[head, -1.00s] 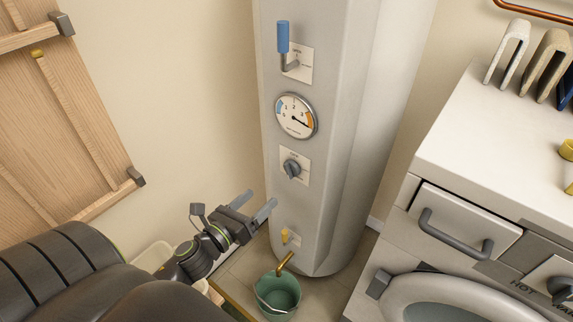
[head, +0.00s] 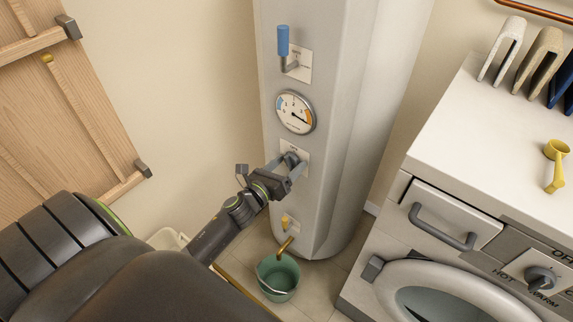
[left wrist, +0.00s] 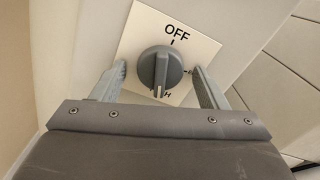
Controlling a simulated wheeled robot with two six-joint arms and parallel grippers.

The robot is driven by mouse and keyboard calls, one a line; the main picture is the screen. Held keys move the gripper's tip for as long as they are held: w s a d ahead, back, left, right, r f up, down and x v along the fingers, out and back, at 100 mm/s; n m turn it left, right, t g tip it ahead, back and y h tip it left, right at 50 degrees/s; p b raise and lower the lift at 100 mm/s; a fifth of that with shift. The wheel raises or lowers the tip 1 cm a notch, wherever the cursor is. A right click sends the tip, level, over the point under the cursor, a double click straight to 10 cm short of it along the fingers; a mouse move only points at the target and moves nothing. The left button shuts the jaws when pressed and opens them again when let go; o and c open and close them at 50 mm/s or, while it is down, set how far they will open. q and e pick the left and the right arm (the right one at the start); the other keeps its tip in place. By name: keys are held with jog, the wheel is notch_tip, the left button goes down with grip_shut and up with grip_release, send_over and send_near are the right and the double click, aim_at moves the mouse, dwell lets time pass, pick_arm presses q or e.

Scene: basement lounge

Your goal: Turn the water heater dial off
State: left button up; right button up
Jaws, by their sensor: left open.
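The water heater (head: 345,120) is a tall pale cylinder in the middle of the head view. Its grey dial (left wrist: 161,70) sits on a square white plate (left wrist: 140,30) and also shows in the head view (head: 291,157). OFF is printed above the dial with a tick. The pale line on its ridge points down, toward an H mark and away from OFF. My left gripper (head: 287,166) is open, with one finger on each side of the dial. In the left wrist view gaps show between the fingers and the dial. My right gripper is out of view.
A round gauge (head: 296,112) and a blue-handled lever (head: 284,45) are above the dial. A brass tap (head: 285,245) and a green bucket (head: 278,277) are below. A white counter (head: 470,130) and washing machine stand right; a wooden door is left.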

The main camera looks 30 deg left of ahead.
pick_arm(q)
jog(key=shift+c, duration=0.2)
jog(key=c, duration=0.9)
